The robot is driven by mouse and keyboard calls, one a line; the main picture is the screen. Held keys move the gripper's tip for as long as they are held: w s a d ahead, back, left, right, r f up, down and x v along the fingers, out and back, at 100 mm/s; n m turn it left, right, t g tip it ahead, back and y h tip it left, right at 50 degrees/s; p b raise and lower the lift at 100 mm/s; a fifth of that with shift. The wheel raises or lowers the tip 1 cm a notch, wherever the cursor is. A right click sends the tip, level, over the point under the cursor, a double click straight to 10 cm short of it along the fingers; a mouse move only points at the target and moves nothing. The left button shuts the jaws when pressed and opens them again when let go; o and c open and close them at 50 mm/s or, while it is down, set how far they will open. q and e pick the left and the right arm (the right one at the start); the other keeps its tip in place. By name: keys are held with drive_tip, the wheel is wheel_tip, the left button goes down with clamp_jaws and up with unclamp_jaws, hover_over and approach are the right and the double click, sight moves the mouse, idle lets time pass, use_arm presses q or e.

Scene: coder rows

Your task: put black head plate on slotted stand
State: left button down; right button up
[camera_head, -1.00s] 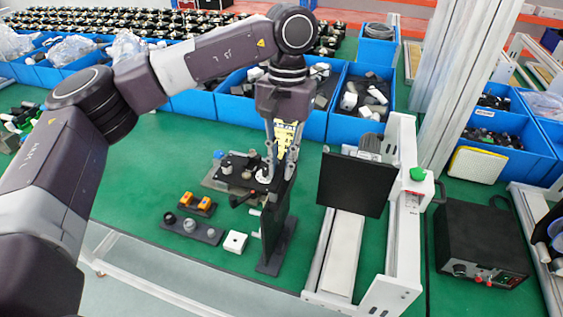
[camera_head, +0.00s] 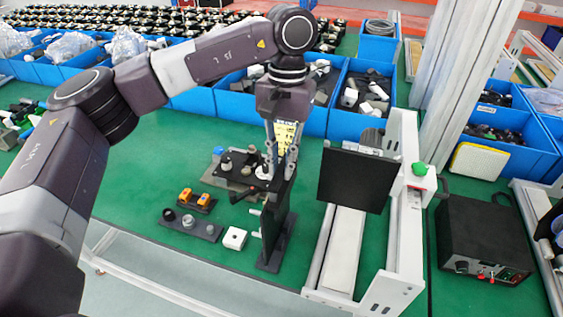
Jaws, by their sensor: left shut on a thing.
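My left gripper (camera_head: 277,165) points down and is shut on the black head plate (camera_head: 241,176), a dark flat plate with grey knobs and a white round part. The plate is at the top of the slotted stand (camera_head: 273,233), a tall black upright on a flat foot on the green table. The plate overlaps the stand's top in this view. I cannot tell whether they touch. The fingertips and the slot are partly hidden. My right gripper is not in view.
Left of the stand are a dark strip with knobs (camera_head: 190,225), orange parts (camera_head: 185,195) and a white block (camera_head: 234,238). Right is a white frame with a black panel (camera_head: 356,181), then a black box (camera_head: 483,245). Blue bins (camera_head: 230,108) line the back.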

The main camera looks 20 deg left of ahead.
use_arm(q)
drive_tip(key=shift+f, duration=0.3)
drive_tip(key=shift+f+b, duration=0.15)
drive_tip(key=shift+b, duration=0.25)
drive_tip(key=c, duration=1.8)
unclamp_jaws()
drive_tip(key=shift+c, duration=0.2)
drive_tip(key=shift+s+f, duration=0.1)
drive_tip(key=r, duration=0.4)
drive_tip(key=w+r, duration=0.1)
drive_tip(key=r, duration=0.7)
drive_tip(key=shift+w, duration=0.4)
